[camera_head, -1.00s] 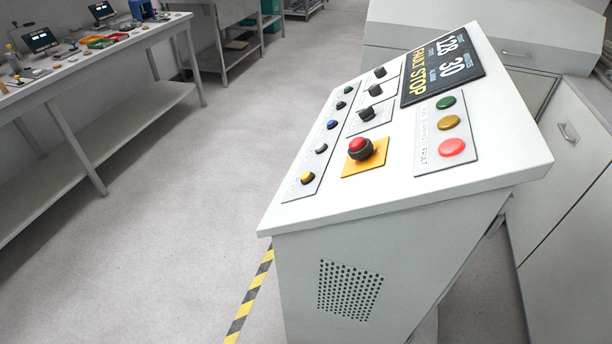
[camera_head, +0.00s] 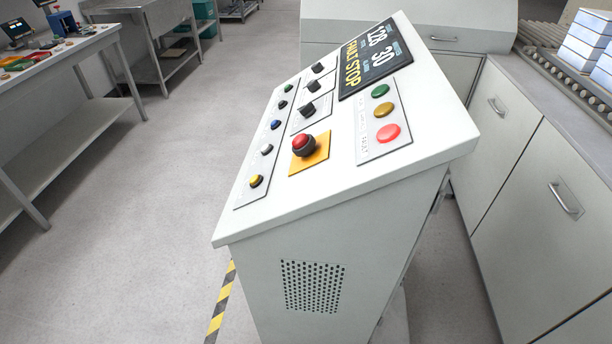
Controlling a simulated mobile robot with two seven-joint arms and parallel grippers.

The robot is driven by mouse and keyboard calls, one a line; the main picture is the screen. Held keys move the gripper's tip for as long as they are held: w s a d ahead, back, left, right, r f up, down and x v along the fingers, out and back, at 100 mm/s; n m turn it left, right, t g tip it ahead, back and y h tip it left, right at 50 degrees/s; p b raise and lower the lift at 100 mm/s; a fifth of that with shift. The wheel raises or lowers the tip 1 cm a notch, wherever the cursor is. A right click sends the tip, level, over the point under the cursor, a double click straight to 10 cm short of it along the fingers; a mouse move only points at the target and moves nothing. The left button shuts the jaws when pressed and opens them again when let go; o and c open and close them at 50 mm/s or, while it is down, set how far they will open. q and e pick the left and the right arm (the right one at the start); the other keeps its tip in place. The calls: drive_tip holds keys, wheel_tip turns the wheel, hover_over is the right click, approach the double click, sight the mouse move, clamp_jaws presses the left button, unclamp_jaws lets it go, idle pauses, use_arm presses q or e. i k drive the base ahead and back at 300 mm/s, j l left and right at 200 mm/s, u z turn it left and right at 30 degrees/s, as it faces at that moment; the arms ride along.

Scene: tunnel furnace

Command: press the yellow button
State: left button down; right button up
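The yellow button (camera_head: 256,181) is a small round push button with a dark collar. It sits at the near end of a column of buttons on the sloped top of a white control console (camera_head: 330,206). A white button (camera_head: 266,149), a blue button (camera_head: 275,125) and darker buttons run up the same plate. To its right a red mushroom button (camera_head: 304,145) stands on a yellow-orange plate. Neither gripper is in view.
Green, amber and red lamps (camera_head: 388,133) sit beside a display (camera_head: 376,57) reading FAULT STOP. White cabinets (camera_head: 540,200) stand on the right. A workbench (camera_head: 70,100) stands on the left. Grey floor between bench and console is clear, with a yellow-black stripe (camera_head: 219,305) beside the console.

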sight(254, 180)
drive_tip(key=j+z, duration=0.1)
drive_tip(key=z, duration=0.35)
drive_tip(key=i+j+z, duration=0.1)
drive_tip(key=z, duration=0.3)
drive_tip(key=j+z, duration=0.2)
drive_tip(key=z, duration=0.25)
drive_tip(key=j+z, duration=0.2)
drive_tip(key=z, duration=0.25)
drive_tip(key=k+j+z, duration=0.1)
drive_tip(key=j+z, duration=0.2)
drive_tip(key=k+j+z, duration=0.15)
drive_tip(key=j+z, duration=0.15)
drive_tip(key=j, duration=0.25)
drive_tip(key=k+j+z, duration=0.35)
drive_tip(key=j+z, duration=0.2)
drive_tip(key=j, duration=0.15)
drive_tip(key=k+j+z, duration=0.45)
drive_tip(key=k+j, duration=1.3)
drive_tip(key=k, duration=0.05)
